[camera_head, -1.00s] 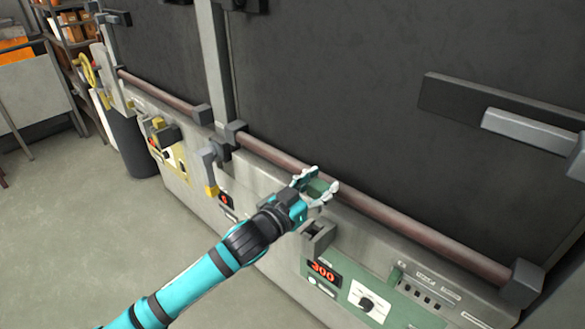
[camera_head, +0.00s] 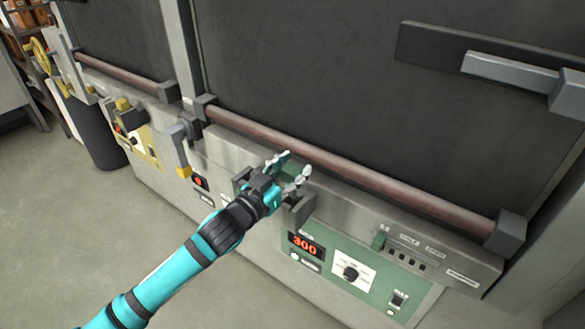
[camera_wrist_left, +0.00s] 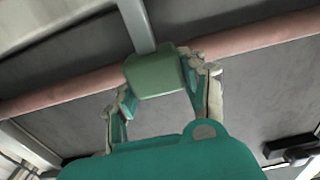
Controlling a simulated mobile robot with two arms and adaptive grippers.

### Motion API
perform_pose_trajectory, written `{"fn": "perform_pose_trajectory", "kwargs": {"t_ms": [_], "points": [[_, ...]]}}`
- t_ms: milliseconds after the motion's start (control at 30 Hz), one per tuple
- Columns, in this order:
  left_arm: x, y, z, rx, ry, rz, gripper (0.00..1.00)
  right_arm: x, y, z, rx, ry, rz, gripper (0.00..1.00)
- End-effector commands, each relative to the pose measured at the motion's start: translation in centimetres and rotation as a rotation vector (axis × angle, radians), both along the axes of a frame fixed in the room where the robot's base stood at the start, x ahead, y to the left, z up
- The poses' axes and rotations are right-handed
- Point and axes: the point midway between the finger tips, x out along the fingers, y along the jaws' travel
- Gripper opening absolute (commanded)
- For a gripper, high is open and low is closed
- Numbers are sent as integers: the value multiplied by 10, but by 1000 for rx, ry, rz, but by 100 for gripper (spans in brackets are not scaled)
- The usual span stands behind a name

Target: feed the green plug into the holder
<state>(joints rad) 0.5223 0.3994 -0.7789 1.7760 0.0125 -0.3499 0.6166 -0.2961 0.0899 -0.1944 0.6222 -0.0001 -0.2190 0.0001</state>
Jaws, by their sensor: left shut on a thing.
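The green plug (camera_head: 290,171) is between the fingers of my left gripper (camera_head: 289,170). In the left wrist view the plug (camera_wrist_left: 155,75) shows as a green block with a grey bar against its far side. A finger sits at each side of it. The left gripper is shut on it. A dark grey bracket (camera_head: 299,209), which looks like the holder, sticks out of the machine front just below the gripper in the head view. The plug appears above the bracket and apart from it; the exact gap is hard to tell. My right gripper is out of view.
A long reddish-brown bar (camera_head: 345,172) runs across the machine front, close behind the gripper. Below is a green control panel (camera_head: 330,278) with a display reading 300. A grey lever with a yellow handle (camera_head: 182,160) juts out to the left.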

Motion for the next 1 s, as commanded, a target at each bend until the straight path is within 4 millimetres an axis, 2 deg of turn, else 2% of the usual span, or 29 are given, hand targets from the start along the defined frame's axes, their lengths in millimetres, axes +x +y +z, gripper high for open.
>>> {"fn": "perform_pose_trajectory", "kwargs": {"t_ms": [33,333,1000], "points": [[0,0,-6,0,-1,0,8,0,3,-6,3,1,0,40],[0,0,-23,-1,0,-1,8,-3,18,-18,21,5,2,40],[0,0,-57,-2,-1,0,8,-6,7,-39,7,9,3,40]]}}
